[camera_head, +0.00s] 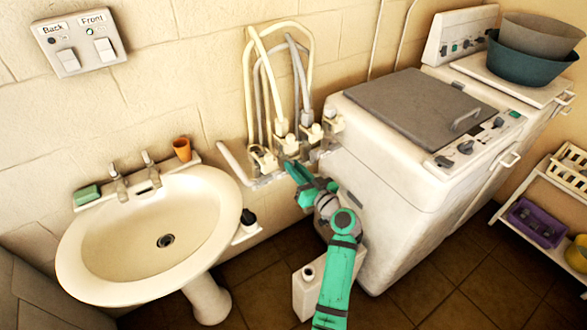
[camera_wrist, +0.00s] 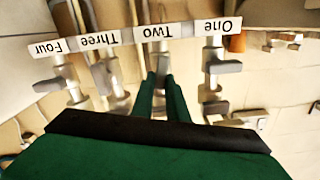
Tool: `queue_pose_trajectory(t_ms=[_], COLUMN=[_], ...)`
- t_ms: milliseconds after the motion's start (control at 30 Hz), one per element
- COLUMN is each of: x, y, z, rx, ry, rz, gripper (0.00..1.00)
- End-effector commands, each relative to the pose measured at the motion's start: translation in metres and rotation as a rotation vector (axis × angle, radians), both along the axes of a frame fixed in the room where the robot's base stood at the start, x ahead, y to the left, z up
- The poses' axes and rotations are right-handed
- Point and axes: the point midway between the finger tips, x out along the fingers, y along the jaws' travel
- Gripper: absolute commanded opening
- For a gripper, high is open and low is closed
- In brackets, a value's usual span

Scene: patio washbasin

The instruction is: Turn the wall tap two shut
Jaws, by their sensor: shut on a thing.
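A row of wall taps stands between the basin and the washing machine. In the wrist view a label strip (camera_wrist: 135,38) reads One to Four, upside down. Wall tap two (camera_wrist: 159,62) is under the label Two, and in the head view it is the second tap from the left (camera_head: 288,146). My gripper (camera_wrist: 162,82) has its green fingers at tap two's handle and is shut on it. In the head view my gripper (camera_head: 291,168) reaches up to the taps from below. The fingers hide much of the handle, so its exact angle is unclear.
Tap one (camera_wrist: 216,66) and tap three (camera_wrist: 112,73) stand close on either side. Hoses (camera_head: 250,85) rise behind the taps. The basin (camera_head: 100,240) is left, the washing machine (camera_head: 400,150) right, and a white canister (camera_head: 308,290) stands on the floor below.

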Motion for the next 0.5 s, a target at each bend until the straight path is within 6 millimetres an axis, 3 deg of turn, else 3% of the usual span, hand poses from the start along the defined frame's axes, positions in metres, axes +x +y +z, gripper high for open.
queue_pose_trajectory(t_ms=[500], x=[0.0026], y=[-0.0041], z=[-0.0042], rx=[0.413], ry=[0.267], rz=[0.001], gripper=[0.00])
